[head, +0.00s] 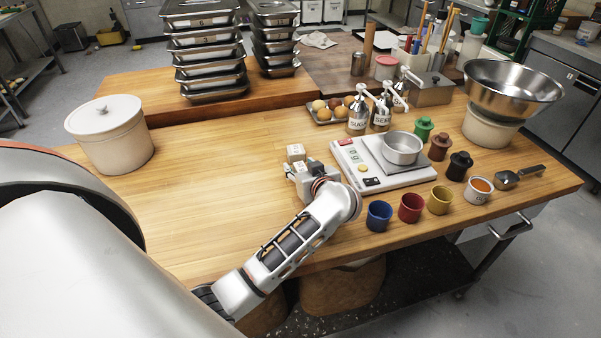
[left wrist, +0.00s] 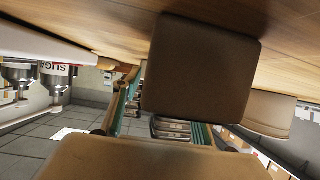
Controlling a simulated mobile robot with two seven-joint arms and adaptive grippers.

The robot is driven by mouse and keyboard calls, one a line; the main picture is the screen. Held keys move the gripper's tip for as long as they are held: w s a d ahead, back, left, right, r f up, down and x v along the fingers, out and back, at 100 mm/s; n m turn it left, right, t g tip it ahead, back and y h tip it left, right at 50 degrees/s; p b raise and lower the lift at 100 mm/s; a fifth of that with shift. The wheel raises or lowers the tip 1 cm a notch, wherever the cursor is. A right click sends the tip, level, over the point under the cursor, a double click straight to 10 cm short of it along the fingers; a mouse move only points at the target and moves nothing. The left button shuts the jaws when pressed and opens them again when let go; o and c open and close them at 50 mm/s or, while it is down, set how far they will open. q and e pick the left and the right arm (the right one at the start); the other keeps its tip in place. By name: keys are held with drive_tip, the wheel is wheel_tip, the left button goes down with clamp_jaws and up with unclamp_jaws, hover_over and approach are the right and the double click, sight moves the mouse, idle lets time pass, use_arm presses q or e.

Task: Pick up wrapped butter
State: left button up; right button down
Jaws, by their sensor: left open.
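The wrapped butter appears to be the small pale block (head: 296,152) with a brownish mark, on the wooden table left of the scale. My left gripper (head: 303,169) is low over the table at its near side, open, with its fingers partly hidden by its own body. In the left wrist view, which is upside down, a brown rounded block (left wrist: 201,70) stands large in front of the camera against the table. A second brown surface fills the bottom edge. I cannot tell for sure which of these is butter or fingertip. My right gripper is not in view.
A scale (head: 375,181) with a metal pan (head: 402,148) stands just right of the gripper. Coloured cups, including a blue one (head: 379,215), line the near right. A lidded crock (head: 110,137) stands far left. The table between crock and gripper is clear.

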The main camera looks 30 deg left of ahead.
use_arm(q)
drive_tip(key=shift+w+a+f, duration=0.1)
drive_tip(key=shift+w+a, duration=0.1)
drive_tip(key=shift+a, duration=0.05)
drive_tip(key=c, duration=1.2)
